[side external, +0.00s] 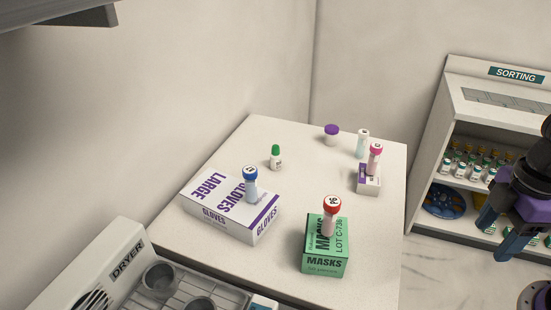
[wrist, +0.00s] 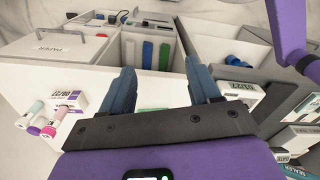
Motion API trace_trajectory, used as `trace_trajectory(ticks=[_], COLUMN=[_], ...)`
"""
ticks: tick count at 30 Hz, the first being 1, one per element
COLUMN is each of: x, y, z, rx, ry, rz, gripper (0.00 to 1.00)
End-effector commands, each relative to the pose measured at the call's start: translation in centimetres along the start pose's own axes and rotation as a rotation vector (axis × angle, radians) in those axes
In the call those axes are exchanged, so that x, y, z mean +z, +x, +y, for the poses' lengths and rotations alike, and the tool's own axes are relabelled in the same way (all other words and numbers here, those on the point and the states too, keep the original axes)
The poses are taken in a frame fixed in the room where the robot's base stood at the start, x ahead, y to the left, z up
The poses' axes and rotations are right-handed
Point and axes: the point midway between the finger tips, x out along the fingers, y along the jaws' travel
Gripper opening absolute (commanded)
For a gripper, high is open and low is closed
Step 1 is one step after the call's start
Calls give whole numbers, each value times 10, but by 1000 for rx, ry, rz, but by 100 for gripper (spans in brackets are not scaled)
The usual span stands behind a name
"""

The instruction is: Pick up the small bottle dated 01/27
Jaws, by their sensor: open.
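My gripper (side external: 493,243) is at the right edge of the side external view, beside the sorting shelf and away from the table. In the wrist view its two blue fingers (wrist: 160,65) are spread, with nothing between them. On the table stand a small green-capped bottle (side external: 276,161), a blue-capped tube (side external: 251,190), a red-capped tube (side external: 329,222), a pink-capped tube (side external: 374,163) and a pale-capped tube (side external: 362,146). No date is legible on them. A white printed label (wrist: 241,89) right of the fingers resembles 01/27; I cannot tell what carries it.
The blue-capped tube stands on a gloves box (side external: 215,221), the red-capped one on a green masks box (side external: 324,262). A purple-lidded jar (side external: 331,139) stands at the back. The sorting shelf (side external: 470,135) holds several small bottles. A dryer (side external: 128,262) is front left.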

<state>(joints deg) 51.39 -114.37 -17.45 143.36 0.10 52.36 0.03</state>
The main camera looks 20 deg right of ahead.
Motion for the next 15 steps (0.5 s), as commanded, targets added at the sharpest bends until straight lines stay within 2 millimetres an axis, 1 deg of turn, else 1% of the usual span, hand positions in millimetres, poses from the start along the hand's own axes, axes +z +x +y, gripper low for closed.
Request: trace_trajectory(ticks=[5, 6, 12, 15], x=[0, 0, 0, -5], y=[0, 0, 0, 0], z=[0, 0, 0, 4], rx=[0, 0, 0, 12], ry=[0, 0, 0, -12], rz=[0, 0, 0, -3], gripper=[62, 64, 64, 64])
